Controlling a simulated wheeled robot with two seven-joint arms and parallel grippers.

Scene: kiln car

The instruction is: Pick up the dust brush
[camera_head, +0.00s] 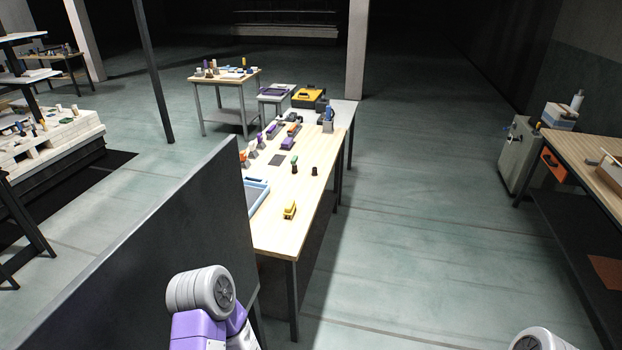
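I cannot pick out the dust brush for certain; the items on the tables are small at this distance. A long wooden-topped table (262,228) stands ahead in the middle, with several small tools on it. A small yellow item (290,209) lies near its front end. A green-topped item (294,167) and a dark item (314,171) stand farther back. Only links of my arms show, at the bottom left of centre and the bottom right corner. Neither gripper is in view.
A dark panel (170,255) stands close on the left and hides part of the long table. A workbench (584,151) with an orange drawer front (551,161) is at the right. A smaller table (222,77) stands farther back. The floor (430,220) between long table and workbench is clear.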

